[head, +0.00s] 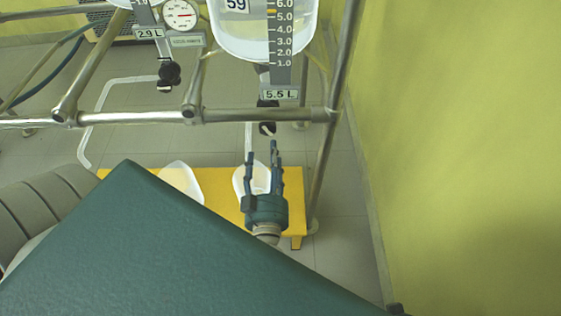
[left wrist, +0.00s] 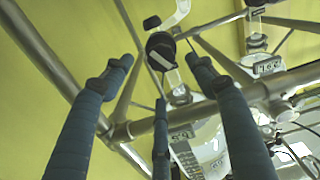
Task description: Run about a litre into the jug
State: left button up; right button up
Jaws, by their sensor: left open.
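In the head view the right glass vessel (head: 235,42), labelled 5.5 L, has a graduated scale and clear contents. Its dark drain valve (head: 267,128) hangs below the label, just under the frame rail. A white jug (head: 240,178) stands beneath it on a yellow bench, partly hidden by my left gripper (head: 263,155). That gripper is open and empty, fingers pointing up toward the valve. In the left wrist view the dark valve (left wrist: 160,48) shows beyond the open fingers (left wrist: 160,78), apart from them as far as I can tell. My right gripper is not in view.
A second vessel with a 2.9 L label (head: 149,33) and its own dark valve (head: 168,75) is at left. Another white jug (head: 181,178) stands on the yellow bench (head: 222,190). A metal rail (head: 250,116) crosses nearby; a post (head: 322,170) and green wall are right.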

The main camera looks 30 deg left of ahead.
pick_arm(q)
jog(key=s+d+f+m+g+h+p, duration=0.1)
jog(key=d+f+m+h+p, duration=0.6)
jog(key=d+f+h+p, duration=0.3)
jog(key=s+d+f+m+g+h+p, duration=0.1)
jog(key=s+d+f+m+g+p, duration=0.1)
jog(key=s+f+g+p, duration=0.4)
jog(key=shift+s+d+f+m+p, duration=0.15)
jog(key=shift+s+f+m+p, duration=0.25)
jog(key=shift+s+f+p, duration=2.25)
jog(key=b+v, duration=0.1)
jog(key=v, duration=0.2)
jog(key=shift+d+r+b, duration=0.15)
jog(key=shift+b, duration=0.25)
dwell(3.0)
